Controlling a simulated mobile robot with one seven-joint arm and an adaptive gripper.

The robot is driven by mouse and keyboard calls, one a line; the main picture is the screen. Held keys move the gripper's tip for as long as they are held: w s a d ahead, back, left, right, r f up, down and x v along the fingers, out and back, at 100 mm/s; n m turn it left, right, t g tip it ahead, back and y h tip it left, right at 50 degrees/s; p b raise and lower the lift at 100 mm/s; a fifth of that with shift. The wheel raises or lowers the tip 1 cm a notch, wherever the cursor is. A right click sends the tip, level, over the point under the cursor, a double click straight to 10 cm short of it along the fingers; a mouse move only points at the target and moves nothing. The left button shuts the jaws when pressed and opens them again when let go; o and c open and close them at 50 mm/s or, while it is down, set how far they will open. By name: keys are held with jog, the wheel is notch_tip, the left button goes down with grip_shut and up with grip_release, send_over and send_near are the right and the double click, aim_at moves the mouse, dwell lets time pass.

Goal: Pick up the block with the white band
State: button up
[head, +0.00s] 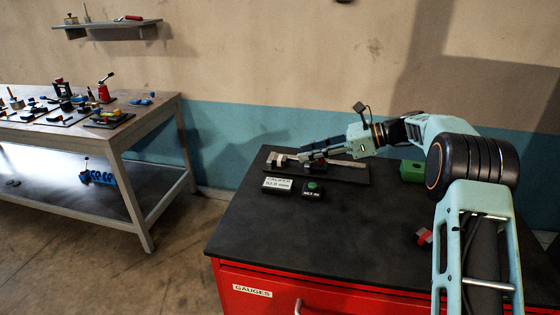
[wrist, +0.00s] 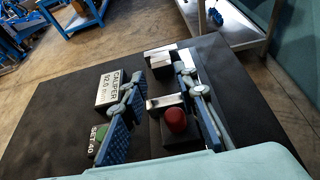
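A red block with a white band (head: 425,236) lies on the dark top of the red cabinet (head: 300,235), at the right in the head view. My arm partly hides it, and I do not see it in the wrist view. My gripper (head: 303,157) is well away from it, at the far left part of the cabinet top, low over a caliper (head: 346,163). In the wrist view my gripper (wrist: 160,75) is open. Its two blue-padded fingers stand apart, with the caliper's metal jaws (wrist: 165,102) and red knob (wrist: 175,121) showing between them.
A caliper readout (head: 277,184) marked 92.0 mm and a green-button box (head: 312,188) stand before the caliper. A green block (head: 411,171) sits at the back, near my arm. The cabinet's front middle is clear. A cluttered workbench (head: 150,115) stands left.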

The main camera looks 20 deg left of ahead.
aim_at(285, 158)
jog(key=p+x, duration=0.1)
jog(key=x, duration=0.5)
jog(key=shift+a+f, duration=0.2)
jog(key=shift+f, duration=0.1)
grip_shut()
